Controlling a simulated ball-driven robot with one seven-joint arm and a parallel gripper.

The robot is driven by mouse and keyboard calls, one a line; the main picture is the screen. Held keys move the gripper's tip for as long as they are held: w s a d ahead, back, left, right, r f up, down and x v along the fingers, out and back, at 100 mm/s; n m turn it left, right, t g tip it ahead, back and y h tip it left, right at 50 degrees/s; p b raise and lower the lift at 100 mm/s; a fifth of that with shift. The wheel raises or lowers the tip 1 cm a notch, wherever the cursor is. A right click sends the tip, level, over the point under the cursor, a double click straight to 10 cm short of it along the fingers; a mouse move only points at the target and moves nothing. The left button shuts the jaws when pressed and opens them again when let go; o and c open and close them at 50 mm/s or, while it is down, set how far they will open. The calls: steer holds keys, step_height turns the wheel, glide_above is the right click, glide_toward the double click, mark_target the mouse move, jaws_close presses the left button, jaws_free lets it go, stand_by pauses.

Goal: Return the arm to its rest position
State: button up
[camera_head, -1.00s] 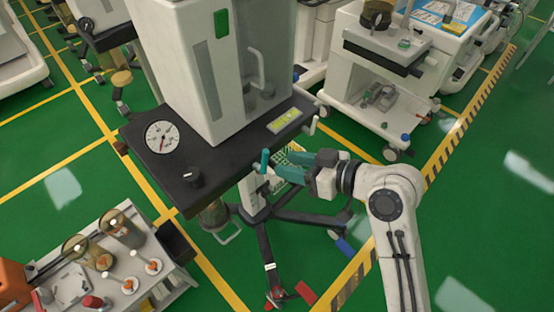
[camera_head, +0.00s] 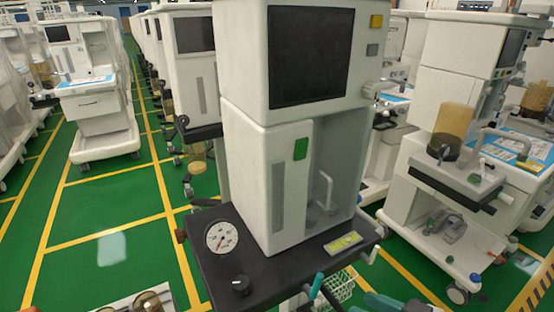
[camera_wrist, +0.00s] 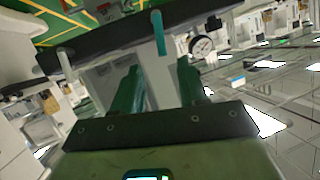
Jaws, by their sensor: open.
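My gripper (camera_wrist: 160,82) shows in the wrist view with its two dark green fingers apart and nothing between them. In the head view only the teal tops of my gripper (camera_head: 388,304) show at the bottom edge. The rest of my arm is out of that frame. A teal lever (camera_head: 316,286) stands at the front edge of the cart's dark shelf, left of my gripper and apart from it. The teal lever (camera_wrist: 158,32) appears beyond the fingertips in the wrist view.
A wire basket (camera_head: 340,290) hangs below. Another cart (camera_head: 455,205) stands right. Green floor (camera_head: 105,215) is open left.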

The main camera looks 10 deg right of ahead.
steer(key=s+d+f+m+g+h+p, duration=0.1)
steer(key=s+f+g+h, duration=0.3)
steer(key=s+f, duration=0.4)
steer(key=s+d+f+m+g+h+p, duration=0.1)
steer(key=s+d+f+m+g+h, duration=0.2)
steer(key=s+f+g, duration=0.3)
steer(key=s+f, duration=0.2)
steer(key=s, duration=0.3)
steer(key=shift+s+d+m+g+h+p, duration=0.25)
steer(key=shift+d+m+g+h+p, duration=0.05)
steer(key=shift+d+m+h+p, duration=0.1)
stand_by(0.6)
